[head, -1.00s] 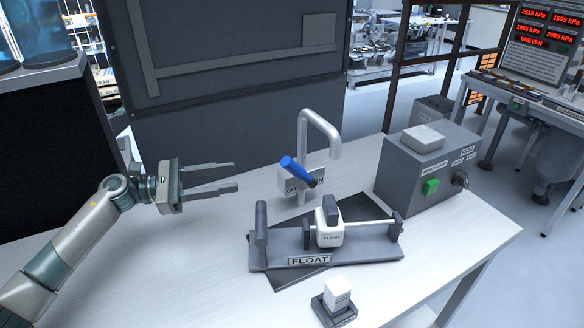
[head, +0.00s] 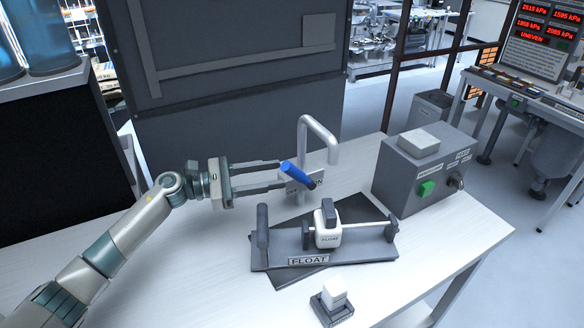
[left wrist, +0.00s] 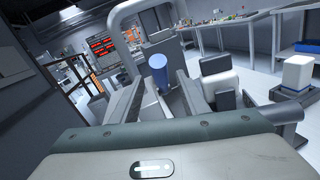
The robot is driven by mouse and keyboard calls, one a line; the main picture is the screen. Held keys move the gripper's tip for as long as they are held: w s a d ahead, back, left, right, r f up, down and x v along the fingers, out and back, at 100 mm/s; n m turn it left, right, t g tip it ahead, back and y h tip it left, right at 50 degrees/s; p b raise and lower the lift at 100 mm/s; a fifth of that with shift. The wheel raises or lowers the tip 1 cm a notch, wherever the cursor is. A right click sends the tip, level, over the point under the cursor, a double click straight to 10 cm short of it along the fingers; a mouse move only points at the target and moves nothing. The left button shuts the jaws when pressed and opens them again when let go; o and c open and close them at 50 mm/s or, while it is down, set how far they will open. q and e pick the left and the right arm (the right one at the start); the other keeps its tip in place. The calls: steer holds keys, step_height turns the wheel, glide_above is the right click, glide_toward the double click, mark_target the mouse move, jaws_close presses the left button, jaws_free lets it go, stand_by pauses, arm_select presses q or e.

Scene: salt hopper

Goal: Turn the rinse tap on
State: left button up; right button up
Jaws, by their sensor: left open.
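The rinse tap (head: 331,152) is a light grey bent spout standing on the white table. Its blue lever (head: 297,174) slants up to the left in front of a small plate marked with ON at its right. My left gripper (head: 284,174) is open, its fingertips beside the lever in the head view. In the left wrist view the blue lever (left wrist: 158,70) shows between and beyond the two fingers. I cannot tell whether a finger touches it. The tap's spout (left wrist: 122,18) arches behind it. My right gripper is not in view.
A FLOAT fixture (head: 285,247) with a white float (head: 328,234) stands just in front of the tap. A grey box (head: 410,182) with a green button is at the right. A small white block (head: 334,291) sits near the front edge. The table's left part is clear.

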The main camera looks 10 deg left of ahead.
mark_target(292, 172)
arm_select(q)
steer(key=p+x, duration=0.1)
steer(key=x, duration=0.3)
steer(key=shift+d+r+p, duration=0.1)
steer(key=shift+r+p, duration=0.05)
steer(key=shift+p, duration=0.15)
steer(key=shift+x, duration=0.8)
steer(key=shift+f, duration=0.2)
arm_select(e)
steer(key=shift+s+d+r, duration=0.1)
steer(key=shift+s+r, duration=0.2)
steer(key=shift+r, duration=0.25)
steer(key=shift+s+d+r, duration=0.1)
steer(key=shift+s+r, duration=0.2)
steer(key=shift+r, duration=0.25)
arm_select(q)
jaws_close()
steer(key=shift+r+p, duration=0.1)
steer(key=shift+p, duration=0.2)
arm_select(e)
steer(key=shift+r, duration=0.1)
